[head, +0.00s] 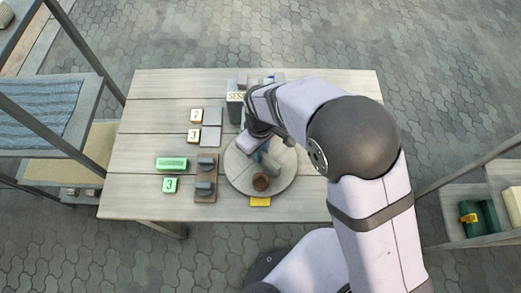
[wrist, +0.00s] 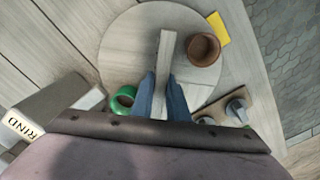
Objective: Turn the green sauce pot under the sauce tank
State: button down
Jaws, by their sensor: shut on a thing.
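A round wooden turntable (head: 240,181) lies on the table and also shows in the wrist view (wrist: 118,50). A wooden bar (wrist: 166,45) stands out across it. My gripper (wrist: 163,88) is shut on this bar, one blue finger on each side; in the head view my gripper (head: 264,156) is over the turntable, partly hidden by my arm. The green sauce pot (wrist: 122,98) sits at the turntable's edge, left of the fingers in the wrist view; my arm hides it in the head view. A brown pot (wrist: 203,49) stands on the opposite side, also in the head view (head: 261,183).
A grey tank-like unit with a partly hidden label (head: 236,98) stands behind the turntable. A yellow tag (head: 260,201) marks its front edge. Grey levers on a brown board (head: 205,176) stand close at left. Number cards and a green block (head: 172,163) lie further left.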

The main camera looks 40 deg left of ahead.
jog(key=shift+a+r+n, duration=0.1)
jog(key=shift+n, duration=3.6)
jog(key=c, duration=1.7)
grip_release()
jog(key=shift+r+b, duration=0.75)
jog(key=shift+r, duration=2.9)
